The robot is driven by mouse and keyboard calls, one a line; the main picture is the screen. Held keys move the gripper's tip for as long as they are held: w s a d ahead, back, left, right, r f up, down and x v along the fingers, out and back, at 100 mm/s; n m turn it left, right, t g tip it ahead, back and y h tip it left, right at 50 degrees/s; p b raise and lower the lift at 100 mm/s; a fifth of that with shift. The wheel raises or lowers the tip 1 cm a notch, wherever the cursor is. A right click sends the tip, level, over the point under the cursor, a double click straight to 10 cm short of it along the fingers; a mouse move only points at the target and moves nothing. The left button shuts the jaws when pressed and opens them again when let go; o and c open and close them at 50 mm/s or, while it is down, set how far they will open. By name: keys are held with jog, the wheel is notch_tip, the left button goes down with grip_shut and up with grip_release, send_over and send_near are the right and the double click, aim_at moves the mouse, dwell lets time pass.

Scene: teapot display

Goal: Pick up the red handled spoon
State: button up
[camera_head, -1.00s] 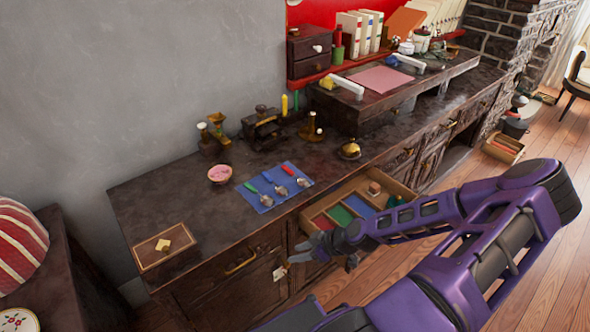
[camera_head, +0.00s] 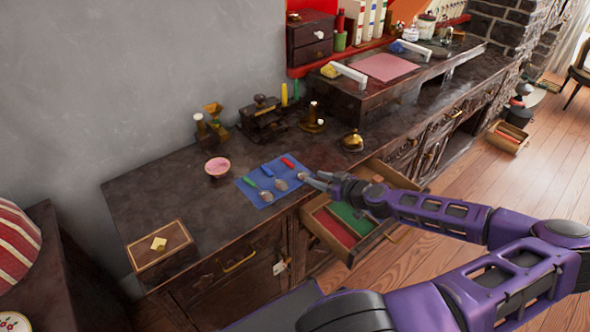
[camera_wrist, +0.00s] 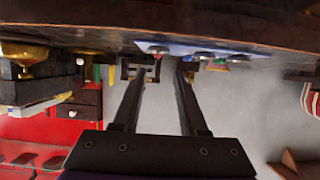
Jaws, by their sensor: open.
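Three spoons lie side by side on a blue mat (camera_head: 243,187) on the dark wooden counter. The red handled spoon (camera_head: 288,163) is the rightmost, its bowl toward the counter's front edge and partly hidden by my gripper. My gripper (camera_head: 312,180) is open and empty, just in front of and right of that spoon. The wrist view is upside down; in it the red handled spoon (camera_wrist: 157,49) shows ahead, between the two spread fingers (camera_wrist: 160,85). I cannot tell whether a finger touches it. The other two spoons (camera_head: 251,183) lie to its left.
An open drawer (camera_head: 340,252) with red and green compartments juts out below my arm. A wooden box (camera_head: 160,250) sits at the counter's left end.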

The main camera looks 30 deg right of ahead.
aim_at(296, 168)
jog(key=x, duration=0.9)
jog(key=shift+w+d+r, duration=0.1)
jog(key=shift+w+r, duration=0.05)
jog(key=shift+w, duration=0.3)
grip_shut()
